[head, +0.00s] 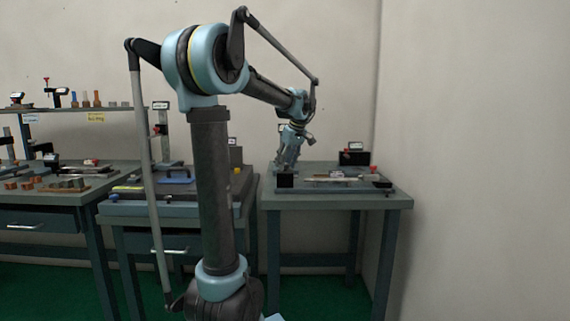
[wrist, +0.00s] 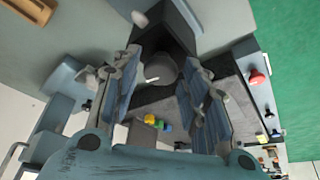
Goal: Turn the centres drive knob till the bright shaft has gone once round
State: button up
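In the wrist view a round grey knob (wrist: 166,70) with a white pointer mark stands out from a black block (wrist: 185,30). My gripper (wrist: 162,58) is open, with one ribbed finger on each side of the knob. I see a gap on the left; contact on the right I cannot tell. In the head view my gripper (head: 285,163) is above a black block (head: 285,180) at the left end of the bench device (head: 345,187). The knob is hidden there. The bright shaft is too small to make out for sure.
The device sits on the right-hand table (head: 385,202). Other cluttered benches are on the left; a wall is on the right.

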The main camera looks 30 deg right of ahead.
jog(key=c, duration=0.5)
jog(key=shift+a+m+h, duration=0.1)
jog(key=shift+m+h, duration=0.3)
jog(key=shift+m, duration=0.4)
jog(key=o, duration=1)
jog(key=shift+o, duration=0.2)
